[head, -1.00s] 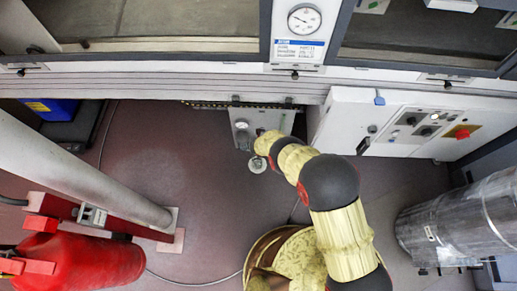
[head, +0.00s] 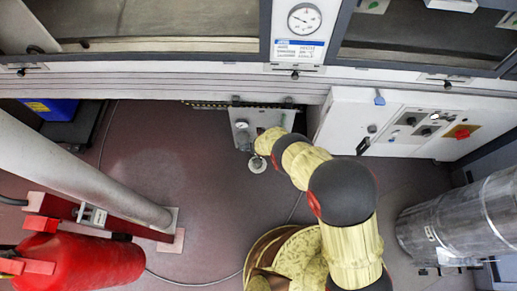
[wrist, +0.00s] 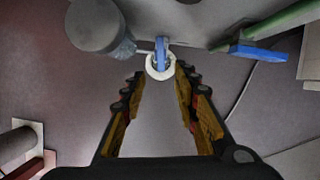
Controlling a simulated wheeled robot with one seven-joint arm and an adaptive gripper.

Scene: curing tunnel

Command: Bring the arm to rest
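My gripper (wrist: 160,84) is open in the wrist view, with one finger on each side of the picture and bare floor between them. A white ring with a blue strip (wrist: 160,62) lies just beyond the fingertips. I cannot tell whether a finger touches it.
A control cabinet (head: 345,112) with a red knob stands right of the panel. A metal drum (head: 465,222) is at right, and a grey post (head: 85,165) and red extinguisher (head: 85,266) are at left. The floor (head: 200,160) between post and arm is mostly clear.

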